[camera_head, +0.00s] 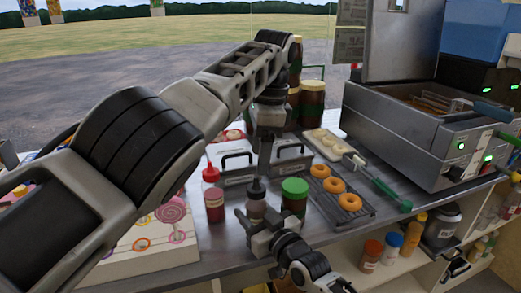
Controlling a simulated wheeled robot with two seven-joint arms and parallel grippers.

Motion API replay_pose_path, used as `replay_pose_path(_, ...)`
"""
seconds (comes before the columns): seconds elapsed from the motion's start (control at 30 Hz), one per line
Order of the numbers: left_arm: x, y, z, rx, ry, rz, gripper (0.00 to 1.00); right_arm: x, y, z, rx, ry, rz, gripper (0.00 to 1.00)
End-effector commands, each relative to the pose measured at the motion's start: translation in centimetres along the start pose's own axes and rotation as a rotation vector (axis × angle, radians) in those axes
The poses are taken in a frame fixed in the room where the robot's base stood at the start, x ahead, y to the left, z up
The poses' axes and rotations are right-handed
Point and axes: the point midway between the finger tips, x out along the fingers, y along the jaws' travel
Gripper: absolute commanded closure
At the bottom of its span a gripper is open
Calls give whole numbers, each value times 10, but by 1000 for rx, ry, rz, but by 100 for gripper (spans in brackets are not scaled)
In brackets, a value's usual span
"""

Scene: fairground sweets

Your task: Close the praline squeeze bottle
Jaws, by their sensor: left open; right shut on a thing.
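A squeeze bottle with a dark pointed top, apparently the praline squeeze bottle (256,207), stands upright at the counter's front, between a red bottle and a green-lidded jar. My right gripper (262,232), reaching up from below, is shut on its lower part and hides its base. My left gripper (264,165) points down just above the bottle's dark top. It is open, but its fingers are seen nearly edge-on. I cannot tell whether it touches the top or whether the top is fully seated.
The red squeeze bottle (213,197) and green-lidded jar (294,195) stand close on either side. Metal containers (237,172) are behind. Doughnuts (334,185) lie on a dark rack (361,213) to the right, near a fryer (400,140). A lollipop stand (150,245) is front left.

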Motion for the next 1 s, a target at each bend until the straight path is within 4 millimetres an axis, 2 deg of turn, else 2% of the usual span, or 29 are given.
replay_pose_path(0.27,0,0,0,0,1,0,38,0,0,1,0,-2,0,94)
replay_pose_path(0.3,0,0,0,-1,1,0,38,0,0,1,0,-2,0,42)
replay_pose_path(0.37,0,0,0,-1,0,0,38,0,0,1,0,-2,0,28)
replay_pose_path(0.63,0,0,0,-1,0,0,38,0,0,0,0,-1,0,28)
replay_pose_path(0.77,-1,0,0,-1,0,0,38,-9,0,1,1,-2,0,28)
replay_pose_path(0.87,-3,0,0,-1,0,0,38,-24,0,1,0,-3,1,28)
replay_pose_path(1.0,-4,0,0,-1,0,0,38,-57,0,2,0,-4,0,28)
